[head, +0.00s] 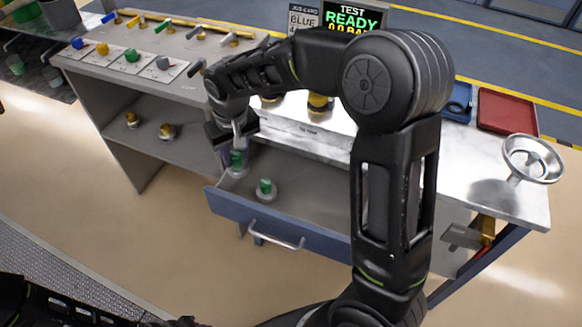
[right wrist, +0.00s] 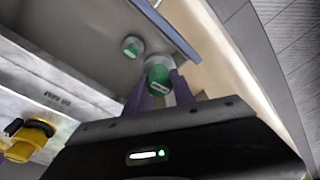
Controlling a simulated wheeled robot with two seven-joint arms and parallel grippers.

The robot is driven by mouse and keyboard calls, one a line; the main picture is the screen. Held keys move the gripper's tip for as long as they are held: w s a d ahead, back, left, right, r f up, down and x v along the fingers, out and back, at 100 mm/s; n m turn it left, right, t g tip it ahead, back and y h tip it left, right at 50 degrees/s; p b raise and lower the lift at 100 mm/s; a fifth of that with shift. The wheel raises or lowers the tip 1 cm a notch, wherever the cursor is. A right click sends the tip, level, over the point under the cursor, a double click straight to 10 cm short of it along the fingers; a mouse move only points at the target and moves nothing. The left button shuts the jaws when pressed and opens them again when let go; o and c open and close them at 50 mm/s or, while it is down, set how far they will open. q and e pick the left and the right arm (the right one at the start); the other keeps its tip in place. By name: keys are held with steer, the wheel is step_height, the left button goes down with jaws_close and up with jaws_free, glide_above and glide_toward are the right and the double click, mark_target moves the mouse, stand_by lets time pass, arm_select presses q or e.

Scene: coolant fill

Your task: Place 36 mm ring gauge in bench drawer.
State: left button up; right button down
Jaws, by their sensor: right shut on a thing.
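My right gripper (head: 238,150) is shut on a green-topped gauge (head: 237,163) with a grey base, held over the left part of the open bench drawer (head: 320,205). In the right wrist view, the two purple fingers (right wrist: 162,88) are on either side of this gauge (right wrist: 157,74). A second green-topped gauge (head: 265,191) stands on the drawer floor, just right of the held one. It also shows in the right wrist view (right wrist: 132,47). The size marks are too small to read. I cannot tell whether the held gauge touches the drawer floor. My left gripper is not seen.
The drawer has a blue front with a metal handle (head: 275,240). Its right part looks bare, partly hidden by my right arm. Blue and red trays (head: 507,113) and a metal funnel (head: 533,158) are on the bench at right. Two yellow fittings (head: 166,132) sit on the left shelf.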

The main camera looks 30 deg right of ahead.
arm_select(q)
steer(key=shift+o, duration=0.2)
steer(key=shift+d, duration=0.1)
arm_select(e)
steer(key=shift+s+d, duration=0.1)
